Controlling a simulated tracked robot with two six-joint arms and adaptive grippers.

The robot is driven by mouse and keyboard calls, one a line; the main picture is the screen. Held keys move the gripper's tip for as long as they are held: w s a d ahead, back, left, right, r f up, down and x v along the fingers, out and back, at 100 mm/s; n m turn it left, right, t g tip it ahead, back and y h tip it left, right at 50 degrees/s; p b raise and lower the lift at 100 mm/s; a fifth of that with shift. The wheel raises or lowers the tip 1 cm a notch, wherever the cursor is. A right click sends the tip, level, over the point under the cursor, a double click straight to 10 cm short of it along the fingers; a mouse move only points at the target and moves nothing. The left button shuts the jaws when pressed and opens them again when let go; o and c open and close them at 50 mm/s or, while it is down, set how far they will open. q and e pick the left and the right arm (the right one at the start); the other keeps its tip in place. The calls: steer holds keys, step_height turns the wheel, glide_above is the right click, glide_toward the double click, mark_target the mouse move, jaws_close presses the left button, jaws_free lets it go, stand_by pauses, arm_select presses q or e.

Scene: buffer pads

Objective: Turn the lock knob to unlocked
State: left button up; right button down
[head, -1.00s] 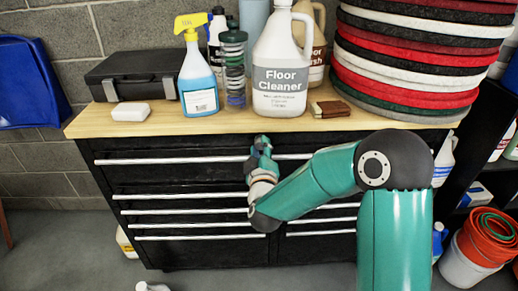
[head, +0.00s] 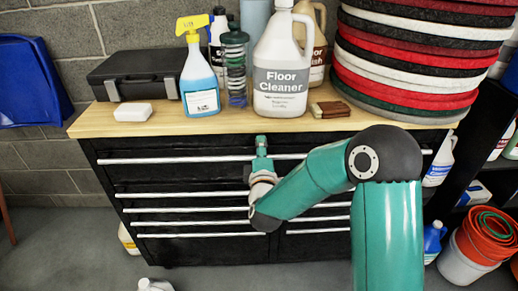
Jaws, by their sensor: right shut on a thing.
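The black tool cabinet (head: 180,176) stands ahead with a wooden top and long silver drawer handles. My right gripper (head: 261,143) is at the upper middle of its front, just under the wooden top, between the upper left and upper right handles. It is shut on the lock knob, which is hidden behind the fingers. Which way the knob points cannot be seen. My right arm comes in from the lower right. My left gripper is not in view.
On the wooden top (head: 166,128) stand a spray bottle (head: 199,75), a floor cleaner jug (head: 281,70), a black case (head: 135,73), a white block (head: 132,112) and a tall stack of round pads (head: 410,60). Buckets (head: 480,245) stand on the floor at right.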

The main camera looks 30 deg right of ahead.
steer(key=shift+w+a, duration=0.1)
steer(key=shift+a, duration=0.05)
steer(key=c, duration=1.2)
jaws_free()
steer(key=o, duration=0.4)
steer(key=shift+w+f, duration=0.1)
steer(key=shift+v, duration=4)
